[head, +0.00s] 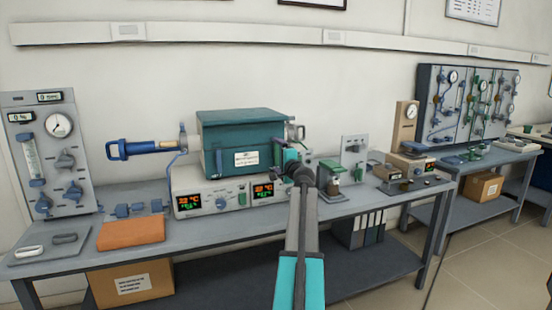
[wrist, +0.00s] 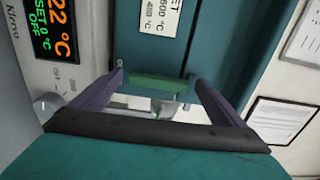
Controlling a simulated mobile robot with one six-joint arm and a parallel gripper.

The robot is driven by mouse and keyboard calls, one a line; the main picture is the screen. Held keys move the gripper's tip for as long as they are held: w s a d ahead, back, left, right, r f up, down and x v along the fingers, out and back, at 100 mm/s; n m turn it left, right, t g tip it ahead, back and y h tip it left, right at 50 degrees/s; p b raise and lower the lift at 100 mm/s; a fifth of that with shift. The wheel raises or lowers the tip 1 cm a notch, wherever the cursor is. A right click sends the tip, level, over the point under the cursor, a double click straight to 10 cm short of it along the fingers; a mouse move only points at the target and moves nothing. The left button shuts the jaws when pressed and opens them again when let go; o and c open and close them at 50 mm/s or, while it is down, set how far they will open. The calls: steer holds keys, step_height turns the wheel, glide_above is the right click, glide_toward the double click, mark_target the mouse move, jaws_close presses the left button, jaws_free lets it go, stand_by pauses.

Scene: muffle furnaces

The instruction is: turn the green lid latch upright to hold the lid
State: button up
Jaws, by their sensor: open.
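The teal furnace (head: 222,163) with its darker lid (head: 240,122) stands on the bench in the head view. My gripper (head: 285,160) is at its front right side. In the wrist view the furnace face (wrist: 110,25) appears turned on its side. My gripper (wrist: 160,82) is open there, one finger on each side of a green bar (wrist: 158,82), which looks like the lid latch. Gaps seem to show between bar and fingers; contact cannot be told. The latch is not clear in the head view, where my gripper covers that area.
A controller with lit displays (head: 190,204) sits under the furnace and shows close by in the wrist view (wrist: 52,25). A blue-handled tool (head: 140,148) is left of the furnace. A small green device (head: 330,172) stands to the right. An orange block (head: 130,233) lies front left.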

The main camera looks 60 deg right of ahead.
steer(key=shift+s+a, duration=0.1)
steer(key=shift+s, duration=0.1)
steer(key=v, duration=1.3)
steer(key=shift+a+p, duration=0.25)
steer(key=shift+p, duration=0.1)
steer(key=shift+s, duration=0.2)
stand_by(0.6)
